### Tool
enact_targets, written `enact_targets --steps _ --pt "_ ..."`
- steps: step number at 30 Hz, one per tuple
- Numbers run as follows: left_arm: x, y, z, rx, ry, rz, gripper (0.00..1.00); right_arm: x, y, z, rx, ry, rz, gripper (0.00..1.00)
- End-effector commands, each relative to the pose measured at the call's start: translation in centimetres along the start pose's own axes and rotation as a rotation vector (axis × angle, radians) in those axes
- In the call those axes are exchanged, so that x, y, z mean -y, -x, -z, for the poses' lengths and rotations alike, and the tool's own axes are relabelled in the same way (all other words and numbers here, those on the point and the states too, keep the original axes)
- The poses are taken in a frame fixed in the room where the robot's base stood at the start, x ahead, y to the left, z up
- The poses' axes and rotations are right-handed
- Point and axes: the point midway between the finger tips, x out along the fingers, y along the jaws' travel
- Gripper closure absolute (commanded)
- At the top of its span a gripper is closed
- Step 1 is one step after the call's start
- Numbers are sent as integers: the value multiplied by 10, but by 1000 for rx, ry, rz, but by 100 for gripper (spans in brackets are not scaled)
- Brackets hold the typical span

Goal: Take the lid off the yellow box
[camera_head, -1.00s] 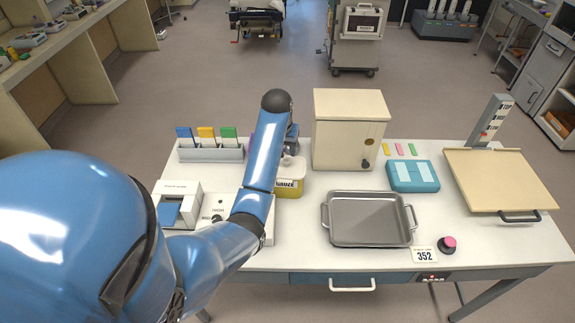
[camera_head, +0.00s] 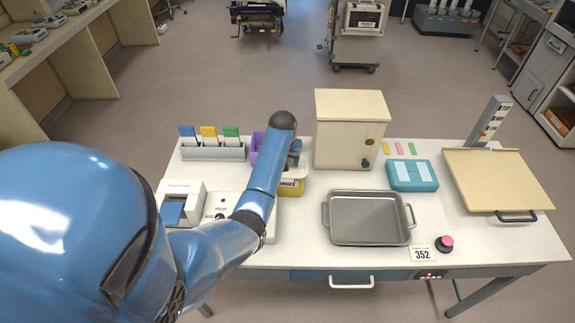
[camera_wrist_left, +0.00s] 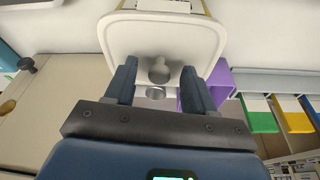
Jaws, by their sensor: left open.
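The yellow box (camera_head: 291,187) stands on the table, partly hidden behind my left arm. Its white lid (camera_wrist_left: 160,35) is mostly covered in the head view but fills the upper middle of the left wrist view. A round grey knob (camera_wrist_left: 159,72) rises from the lid. My left gripper (camera_wrist_left: 158,76) is open, with one finger on each side of the knob in that view and gaps between. I cannot tell how deep the fingers reach. In the head view the left gripper (camera_head: 294,155) is over the box. My right gripper is not in view.
A beige cabinet (camera_head: 346,133) stands close right of the box. A purple container (camera_head: 257,141) and a rack with coloured cards (camera_head: 211,153) are to its left. A grey metal tray (camera_head: 369,219) lies front right. A white device (camera_head: 181,205) is front left.

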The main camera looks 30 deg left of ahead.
Motion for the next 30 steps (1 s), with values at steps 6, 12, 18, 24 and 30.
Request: enact_targets --steps 6,12,18,24,30 --pt "0 0 0 -1 0 0 53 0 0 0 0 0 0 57" --pt "0 0 0 -1 0 0 84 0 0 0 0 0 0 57" --pt "0 0 0 -1 0 0 100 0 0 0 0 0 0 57" --pt "0 0 0 -1 0 0 100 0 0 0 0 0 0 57" --pt "0 5 2 -3 0 0 100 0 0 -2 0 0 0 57"
